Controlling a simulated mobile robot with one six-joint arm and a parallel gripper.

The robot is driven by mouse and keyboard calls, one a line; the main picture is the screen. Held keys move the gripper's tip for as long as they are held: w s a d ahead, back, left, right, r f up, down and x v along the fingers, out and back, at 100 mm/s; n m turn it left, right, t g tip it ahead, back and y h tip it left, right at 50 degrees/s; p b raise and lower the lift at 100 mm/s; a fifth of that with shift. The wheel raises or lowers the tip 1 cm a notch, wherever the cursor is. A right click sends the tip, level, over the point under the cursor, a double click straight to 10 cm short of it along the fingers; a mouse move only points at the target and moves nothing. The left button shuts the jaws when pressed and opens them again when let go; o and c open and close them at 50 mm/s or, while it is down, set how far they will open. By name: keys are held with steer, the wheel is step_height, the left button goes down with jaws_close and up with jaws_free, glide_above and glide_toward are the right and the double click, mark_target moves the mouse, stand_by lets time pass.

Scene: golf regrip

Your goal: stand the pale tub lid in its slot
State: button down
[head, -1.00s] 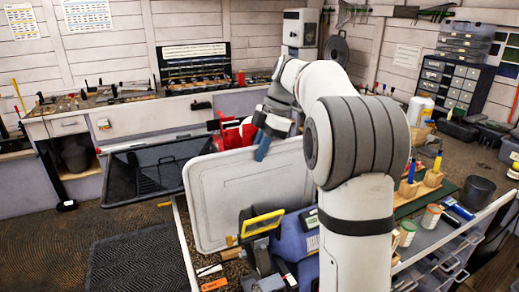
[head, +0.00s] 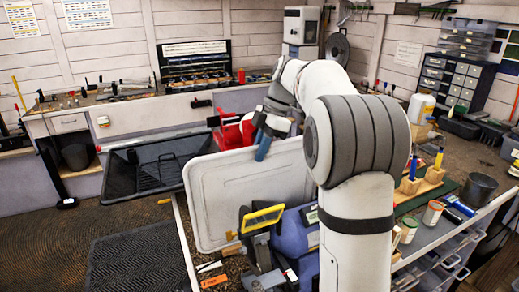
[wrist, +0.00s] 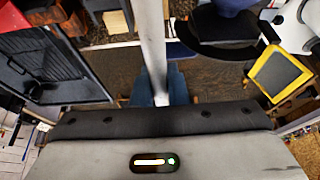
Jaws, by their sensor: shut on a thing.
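The pale tub lid (head: 245,195) is a large, flat, off-white panel with rounded corners. It stands close to upright on edge in the middle of the head view, and my arm hides its right end. In the wrist view the lid (wrist: 150,45) shows edge-on as a narrow pale strip. My gripper (head: 264,145), with blue fingers, is shut on the lid's top edge; the fingers (wrist: 157,95) lie on both sides of the strip in the wrist view. I cannot make out the slot, and I cannot tell whether the lid's lower edge touches anything.
A black tub (head: 150,168) lies left of the lid. A yellow-framed tool (head: 262,216) and a blue case (head: 295,235) stand close in front of the lid. Red equipment (head: 232,130) is behind it.

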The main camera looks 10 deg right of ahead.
steer(key=shift+f+b, duration=0.5)
steer(key=shift+f, duration=0.15)
steer(key=c, duration=1.3)
jaws_free()
steer(key=shift+c, duration=0.2)
steer(key=v, duration=0.7)
steer(key=shift+d+r, duration=0.15)
steer(key=shift+r, duration=0.2)
